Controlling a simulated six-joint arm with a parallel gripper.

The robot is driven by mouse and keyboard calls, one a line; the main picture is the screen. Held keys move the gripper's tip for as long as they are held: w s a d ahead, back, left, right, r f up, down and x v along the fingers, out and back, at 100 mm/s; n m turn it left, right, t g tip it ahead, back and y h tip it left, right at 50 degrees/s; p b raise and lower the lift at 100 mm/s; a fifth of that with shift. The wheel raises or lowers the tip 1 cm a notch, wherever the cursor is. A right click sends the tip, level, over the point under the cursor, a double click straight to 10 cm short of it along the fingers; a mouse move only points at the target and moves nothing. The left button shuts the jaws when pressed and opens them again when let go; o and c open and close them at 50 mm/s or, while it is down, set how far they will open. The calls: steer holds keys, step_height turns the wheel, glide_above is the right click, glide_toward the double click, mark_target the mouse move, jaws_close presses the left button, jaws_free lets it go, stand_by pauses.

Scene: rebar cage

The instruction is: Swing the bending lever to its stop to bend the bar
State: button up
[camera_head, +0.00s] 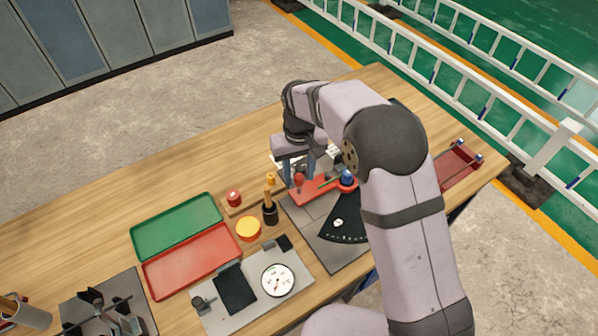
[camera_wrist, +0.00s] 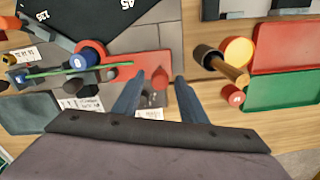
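A thin green bar (camera_wrist: 58,70) passes beside the blue-topped pin (camera_wrist: 83,58). My arm hides part of the lever area in the head view.
A black angle scale (camera_head: 340,222) lies in front of the lever. Bare table lies behind.

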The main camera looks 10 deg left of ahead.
jaws_close()
